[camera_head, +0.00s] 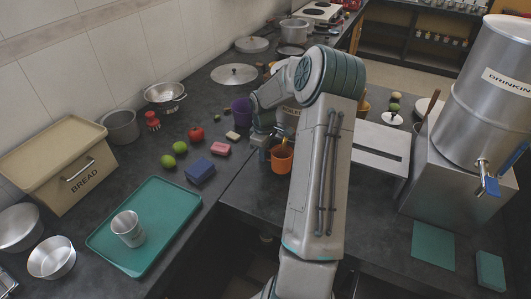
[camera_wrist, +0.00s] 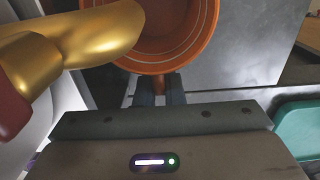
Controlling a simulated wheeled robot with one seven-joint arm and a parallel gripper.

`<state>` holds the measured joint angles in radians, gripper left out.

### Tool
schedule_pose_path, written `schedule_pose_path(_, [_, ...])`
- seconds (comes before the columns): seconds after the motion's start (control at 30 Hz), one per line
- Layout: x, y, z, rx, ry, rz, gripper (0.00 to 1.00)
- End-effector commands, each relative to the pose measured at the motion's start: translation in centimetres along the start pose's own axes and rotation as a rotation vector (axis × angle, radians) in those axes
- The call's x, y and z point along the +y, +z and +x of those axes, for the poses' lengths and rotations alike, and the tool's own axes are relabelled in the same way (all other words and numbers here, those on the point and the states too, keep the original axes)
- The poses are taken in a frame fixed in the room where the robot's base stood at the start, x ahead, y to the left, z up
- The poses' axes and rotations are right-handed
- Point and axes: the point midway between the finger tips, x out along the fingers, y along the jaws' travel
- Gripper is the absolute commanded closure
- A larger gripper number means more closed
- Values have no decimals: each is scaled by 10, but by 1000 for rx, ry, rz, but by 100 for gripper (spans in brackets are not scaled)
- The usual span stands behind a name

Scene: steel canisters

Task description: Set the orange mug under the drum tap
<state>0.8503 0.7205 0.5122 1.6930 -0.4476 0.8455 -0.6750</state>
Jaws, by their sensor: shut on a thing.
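The orange mug (camera_head: 282,158) is at the counter's inner corner in the head view, beside my arm. My gripper (camera_head: 264,143) is at its left side. In the wrist view the mug (camera_wrist: 165,45) shows its open rim, and my gripper (camera_wrist: 160,95) is shut on its handle. I cannot tell whether the mug touches the counter. The steel drum (camera_head: 480,95) labelled "DRINKIN…" stands on a steel box at the right. Its tap (camera_head: 487,180) has a blue lever and sits over the counter with a green mat (camera_head: 433,245) below and in front.
A green tray (camera_head: 145,225) with a steel cup (camera_head: 128,228) lies at the left. A bread bin (camera_head: 60,165), a blue block (camera_head: 201,171), a pink block (camera_head: 220,148) and a purple cup (camera_head: 242,112) stand nearby. A golden object (camera_wrist: 100,35) is close to the mug in the wrist view.

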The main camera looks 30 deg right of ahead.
Motion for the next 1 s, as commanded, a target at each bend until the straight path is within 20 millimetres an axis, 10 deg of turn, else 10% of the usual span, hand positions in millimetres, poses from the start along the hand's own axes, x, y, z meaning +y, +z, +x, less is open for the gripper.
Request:
schedule_pose_path(0.97, [8,0,30,-2,-5,-1,100])
schedule_pose_path(1.0, [8,0,30,-2,-7,-1,89])
